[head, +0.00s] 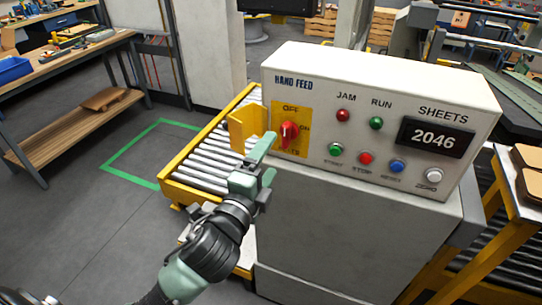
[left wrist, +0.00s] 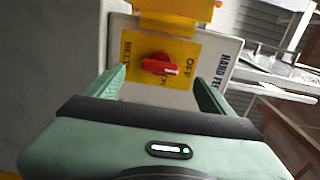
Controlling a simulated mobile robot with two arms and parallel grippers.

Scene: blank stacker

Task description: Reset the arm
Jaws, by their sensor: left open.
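My left gripper (head: 268,160) is open and empty in front of the control box (head: 320,70), just left of its yellow switch plate (head: 291,109). The red rotary knob (head: 289,133) sits on that plate, with OFF above it and ON to its right. In the left wrist view the knob (left wrist: 160,65) lies ahead, between my two open fingers and beyond their tips. I cannot tell whether a finger touches the plate. My right gripper is not in view.
The box also carries lamps, several buttons and a display (head: 436,138) reading 2046. A yellow-framed roller conveyor (head: 205,160) stands left of it. A workbench (head: 75,45) is at upper left. A yellow stand (head: 475,250) is at right.

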